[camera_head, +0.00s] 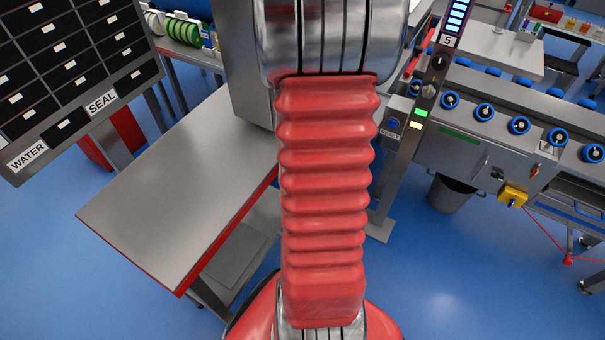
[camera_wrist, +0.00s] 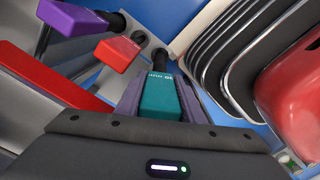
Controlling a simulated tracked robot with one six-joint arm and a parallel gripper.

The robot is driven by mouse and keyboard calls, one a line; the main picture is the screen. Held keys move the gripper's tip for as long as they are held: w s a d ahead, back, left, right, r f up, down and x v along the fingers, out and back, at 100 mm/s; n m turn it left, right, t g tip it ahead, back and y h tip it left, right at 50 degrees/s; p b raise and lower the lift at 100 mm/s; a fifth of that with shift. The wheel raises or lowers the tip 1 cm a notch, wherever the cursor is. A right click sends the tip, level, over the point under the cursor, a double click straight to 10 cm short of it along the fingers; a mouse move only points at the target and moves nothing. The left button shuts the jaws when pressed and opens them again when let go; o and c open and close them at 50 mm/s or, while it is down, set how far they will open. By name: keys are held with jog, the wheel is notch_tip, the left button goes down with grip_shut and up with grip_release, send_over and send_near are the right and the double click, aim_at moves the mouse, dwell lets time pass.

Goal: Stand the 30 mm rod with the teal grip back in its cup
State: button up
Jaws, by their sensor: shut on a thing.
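In the wrist view, the teal grip (camera_wrist: 160,98) sits between the two grey-purple fingers of my gripper (camera_wrist: 162,92), which is shut on it. The grip has small white lettering at its far end. A dark rod part (camera_wrist: 164,56) shows just beyond the grip. A purple grip (camera_wrist: 72,18) and a red grip (camera_wrist: 117,53) stand to the left, each with a dark part at its far end. A small dark round shape shows near the red grip; I cannot tell whether it is a cup. The head view does not show my gripper or the teal grip.
In the wrist view, a stack of dark-edged curved panels (camera_wrist: 238,60) and a red rounded body (camera_wrist: 295,95) lie close on the right. In the head view, a bare steel table (camera_head: 175,190) stands left, and a roller conveyor (camera_head: 480,125) stands right.

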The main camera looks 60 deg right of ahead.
jog(key=shift+f, duration=1.75)
jog(key=o, duration=1.1)
jog(key=shift+o, duration=0.2)
notch_tip(320, 180, up, 14)
jog(key=shift+f, duration=0.15)
